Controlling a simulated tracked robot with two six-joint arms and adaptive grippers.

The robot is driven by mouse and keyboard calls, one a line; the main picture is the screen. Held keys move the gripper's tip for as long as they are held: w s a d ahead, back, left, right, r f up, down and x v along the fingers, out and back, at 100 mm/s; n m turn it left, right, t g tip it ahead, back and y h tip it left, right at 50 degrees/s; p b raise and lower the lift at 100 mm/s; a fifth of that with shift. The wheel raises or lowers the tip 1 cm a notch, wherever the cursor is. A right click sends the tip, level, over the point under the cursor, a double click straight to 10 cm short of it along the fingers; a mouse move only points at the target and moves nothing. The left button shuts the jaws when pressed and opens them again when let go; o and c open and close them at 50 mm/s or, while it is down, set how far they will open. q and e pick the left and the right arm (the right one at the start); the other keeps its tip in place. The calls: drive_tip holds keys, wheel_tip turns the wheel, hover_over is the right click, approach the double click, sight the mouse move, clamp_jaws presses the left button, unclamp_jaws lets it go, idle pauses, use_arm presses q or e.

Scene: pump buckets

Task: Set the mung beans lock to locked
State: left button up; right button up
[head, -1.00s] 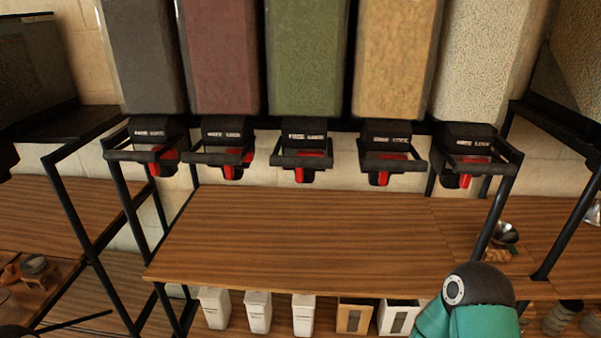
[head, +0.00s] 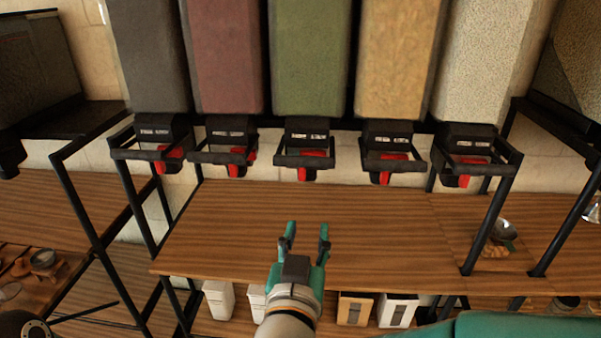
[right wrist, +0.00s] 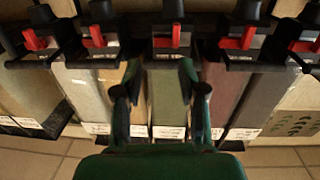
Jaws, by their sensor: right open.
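The dispenser with green contents (head: 311,60), which I take for the mung beans, hangs in the middle of the row. Its black outlet (head: 310,130) carries a red lever (head: 302,173) behind a black bar. In the right wrist view the same dispenser (right wrist: 165,95) and its red lever (right wrist: 165,42) show upside down. I cannot read the lock's setting. My right gripper (head: 306,232) is open and empty, below and in front of this outlet, its fingers pointing toward it. They also show in the right wrist view (right wrist: 161,92). My left gripper is not in view.
Dispensers with dark (head: 149,60), reddish (head: 226,55), tan (head: 398,55) and pale (head: 482,60) contents flank it, each with a red lever. A wooden shelf (head: 230,225) lies below. White containers (head: 397,310) stand under it. Black frame posts (head: 488,225) rise at both sides.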

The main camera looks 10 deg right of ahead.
drive_tip(key=a+r, duration=0.1)
drive_tip(key=a, duration=0.1)
drive_tip(key=y+p, duration=0.1)
drive_tip(key=p, duration=0.3)
approach(302, 174)
drive_tip(key=shift+n+t, duration=0.3)
drive_tip(key=x, duration=0.8)
drive_tip(key=shift+w+d+f, duration=0.1)
drive_tip(key=shift+w+f, duration=0.1)
drive_tip(key=shift+w, duration=0.2)
clamp_jaws()
